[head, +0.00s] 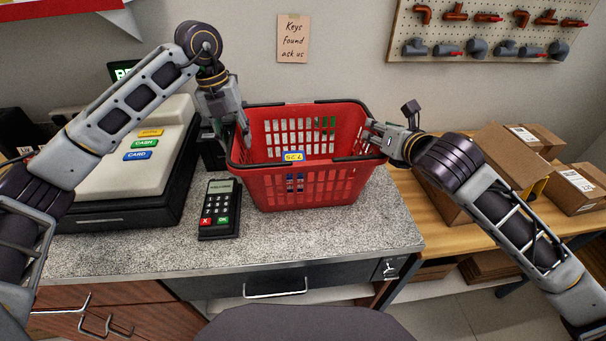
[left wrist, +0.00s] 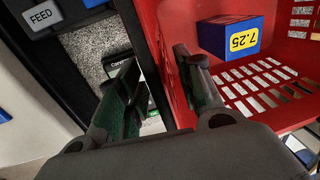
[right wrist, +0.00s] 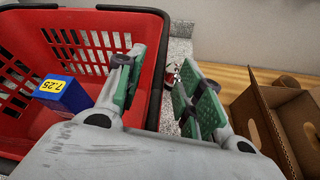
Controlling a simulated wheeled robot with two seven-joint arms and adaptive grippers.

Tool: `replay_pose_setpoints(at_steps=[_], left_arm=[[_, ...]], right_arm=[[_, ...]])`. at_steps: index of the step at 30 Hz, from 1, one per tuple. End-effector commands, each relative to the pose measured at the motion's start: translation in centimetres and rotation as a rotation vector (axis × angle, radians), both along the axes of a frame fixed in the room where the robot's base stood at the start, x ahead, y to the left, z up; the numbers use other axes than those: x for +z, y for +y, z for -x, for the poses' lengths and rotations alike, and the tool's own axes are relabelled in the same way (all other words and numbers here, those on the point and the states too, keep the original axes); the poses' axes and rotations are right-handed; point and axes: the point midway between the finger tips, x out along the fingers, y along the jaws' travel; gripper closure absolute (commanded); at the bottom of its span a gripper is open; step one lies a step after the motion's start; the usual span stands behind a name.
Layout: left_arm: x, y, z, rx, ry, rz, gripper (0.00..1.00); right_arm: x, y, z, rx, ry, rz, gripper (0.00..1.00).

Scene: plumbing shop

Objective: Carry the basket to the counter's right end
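The red basket (head: 310,188) with a dark rim stands upright on the speckled grey counter (head: 330,235). A blue box with a yellow 7.25 label (head: 292,156) lies inside; it also shows in the left wrist view (left wrist: 228,38) and right wrist view (right wrist: 62,92). My left gripper (head: 233,138) is at the basket's left side, open, one finger inside and one outside the wall. My right gripper (head: 372,135) is at the right side, also open, its fingers straddling the rim (right wrist: 160,70). Both show gaps beside the rim; contact is unclear.
A card terminal (head: 219,208) stands on the counter just left of the basket, with a cash register (head: 130,165) beyond it. A wooden table (head: 440,215) with cardboard boxes (head: 512,160) adjoins at right. A little bare counter shows right of the basket.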

Motion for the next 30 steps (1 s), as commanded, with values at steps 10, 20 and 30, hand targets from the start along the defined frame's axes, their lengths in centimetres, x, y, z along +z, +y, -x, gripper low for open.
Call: replay_pose_setpoints(at_steps=[10,20,30], left_arm=[[3.0,0.4,0.0,-0.001,-0.003,0.001,0.64],[7.7,1.1,0.1,0.001,-0.002,0.001,0.64],[10.6,1.5,0.1,0.001,-0.002,-0.001,0.64]], right_arm=[[0.0,0.0,0.0,0.001,0.001,0.0,0.63],[0.0,0.0,0.0,0.0,0.001,0.0,0.63],[0.0,0.0,0.0,0.0,0.001,0.0,0.63]])
